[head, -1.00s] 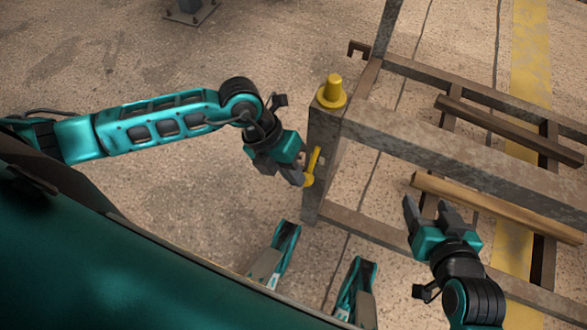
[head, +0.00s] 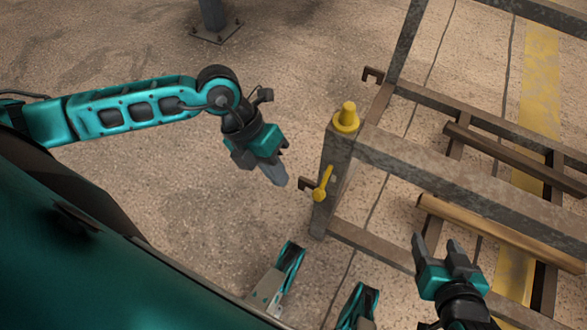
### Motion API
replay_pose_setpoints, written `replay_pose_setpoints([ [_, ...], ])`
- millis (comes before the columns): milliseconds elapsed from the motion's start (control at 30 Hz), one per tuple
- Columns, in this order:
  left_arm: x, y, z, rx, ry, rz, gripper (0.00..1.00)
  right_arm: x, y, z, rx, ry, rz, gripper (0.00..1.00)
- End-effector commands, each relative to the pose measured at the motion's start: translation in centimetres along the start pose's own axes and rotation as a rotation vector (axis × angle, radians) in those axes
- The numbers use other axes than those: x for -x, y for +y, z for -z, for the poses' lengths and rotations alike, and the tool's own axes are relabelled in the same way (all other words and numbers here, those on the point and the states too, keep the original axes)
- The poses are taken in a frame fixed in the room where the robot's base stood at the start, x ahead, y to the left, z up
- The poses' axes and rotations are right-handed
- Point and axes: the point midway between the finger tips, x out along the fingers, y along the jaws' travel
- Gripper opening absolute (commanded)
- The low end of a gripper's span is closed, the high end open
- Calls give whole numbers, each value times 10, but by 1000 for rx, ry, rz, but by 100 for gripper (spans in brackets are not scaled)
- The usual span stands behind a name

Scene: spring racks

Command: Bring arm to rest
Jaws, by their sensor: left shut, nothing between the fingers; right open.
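My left gripper (head: 279,174) is shut and empty. It hangs in free space to the left of the rack post, apart from it, with its fingers pointing down and right. My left arm comes in from the left edge. My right gripper (head: 436,246) is open and empty at the lower right, its two fingers pointing up in the picture. It lies over or beside the lower part of the rack; the gap to the wooden bar cannot be told.
The grey metal rack (head: 440,172) fills the right side. Its near post carries a yellow cap (head: 346,117) on top and a yellow handle (head: 323,184) on the side. A wooden bar (head: 500,230) lies across it. A post base (head: 215,33) stands at the back. Floor on the left is clear.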

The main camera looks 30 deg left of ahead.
Motion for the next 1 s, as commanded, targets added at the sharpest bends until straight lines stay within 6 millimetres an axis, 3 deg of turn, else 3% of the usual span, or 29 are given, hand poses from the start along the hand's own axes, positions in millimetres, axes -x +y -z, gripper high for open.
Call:
replay_pose_setpoints([
  [33,11,0,4,0,1,-3,0,3,0,6,0,3,0,62],
  [200,27,1,11,0,1,-1,0,4,0,14,0,14,-1,62],
  [600,28,-7,14,4,4,37,0,2,0,20,-7,25,-2,62],
  [667,24,-22,16,11,7,109,0,2,0,19,-8,25,-2,62],
  [800,20,-94,19,92,-3,468,0,2,-1,18,-9,22,-2,62],
  [900,36,-148,9,235,-52,794,0,3,-1,17,-9,21,-2,62],
  [1000,60,-175,-14,443,-133,1079,0,3,-1,17,-9,19,-1,62],
])
